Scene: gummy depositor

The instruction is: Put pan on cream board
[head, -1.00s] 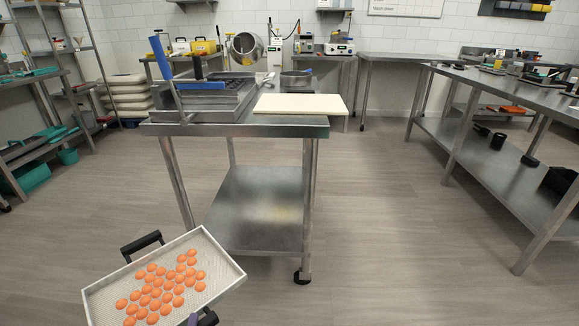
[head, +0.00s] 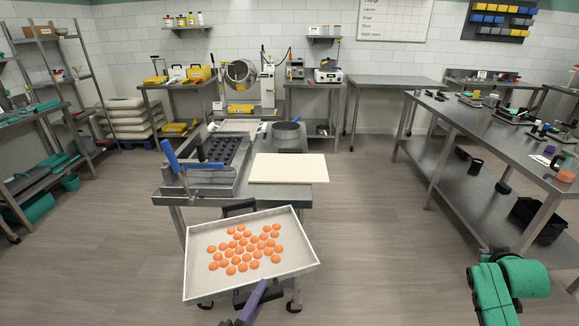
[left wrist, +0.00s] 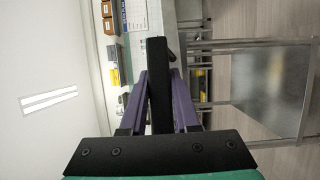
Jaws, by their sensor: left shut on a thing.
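The pan (head: 300,268) is a white rectangular tray with several orange gummies on it and a black handle at each of two opposite sides. It is held up in front of the steel table, slightly tilted in the picture. My left gripper (head: 263,288) is shut on its near black handle. The cream board (head: 290,168) lies flat and bare on the table's right half, beyond the pan. My right gripper is out of view.
A steel depositor frame (head: 203,180) with blue handles stands left of the board on the table (head: 300,196). A metal pot (head: 286,136) stands behind the board. A long steel bench (head: 480,133) is at the right, with open floor between.

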